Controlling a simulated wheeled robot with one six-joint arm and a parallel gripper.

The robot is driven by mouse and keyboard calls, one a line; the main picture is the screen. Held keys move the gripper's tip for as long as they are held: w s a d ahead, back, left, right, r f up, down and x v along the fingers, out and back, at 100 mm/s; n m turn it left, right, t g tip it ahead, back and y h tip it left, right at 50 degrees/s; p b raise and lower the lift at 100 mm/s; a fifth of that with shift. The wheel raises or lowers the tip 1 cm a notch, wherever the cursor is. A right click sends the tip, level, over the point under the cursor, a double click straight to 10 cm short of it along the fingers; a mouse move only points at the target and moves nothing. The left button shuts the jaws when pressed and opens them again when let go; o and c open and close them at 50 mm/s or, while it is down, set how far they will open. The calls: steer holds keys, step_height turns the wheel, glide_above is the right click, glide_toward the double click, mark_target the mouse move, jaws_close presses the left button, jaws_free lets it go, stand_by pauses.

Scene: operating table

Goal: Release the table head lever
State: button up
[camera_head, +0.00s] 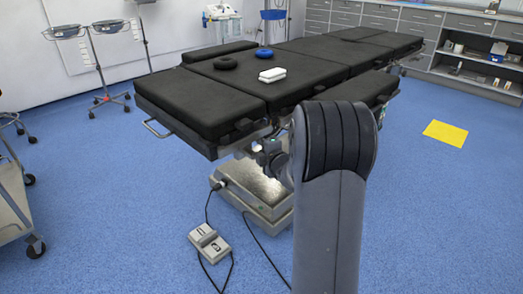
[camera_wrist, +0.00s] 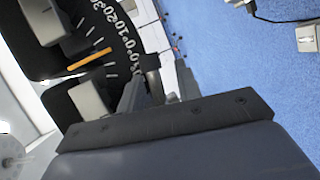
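The operating table (camera_head: 205,100) has black pads and stands in the middle of the head view. In the wrist view a dark scale with white numbers (camera_wrist: 118,30) and an orange pointer (camera_wrist: 90,58) shows on the table's side. My gripper (camera_wrist: 158,88) is close beside this scale, with grey fingers on either side of a dark rounded part (camera_wrist: 153,84), which may be the head lever. I cannot tell whether the fingers touch it. In the head view my arm hides part of the table's near side, and the gripper is not clear there.
A foot pedal (camera_head: 209,244) with cables lies on the blue floor in front of the table base (camera_head: 250,188). A cart (camera_head: 18,215) stands at the left edge.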

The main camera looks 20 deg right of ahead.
jaws_close()
stand_by(0.6)
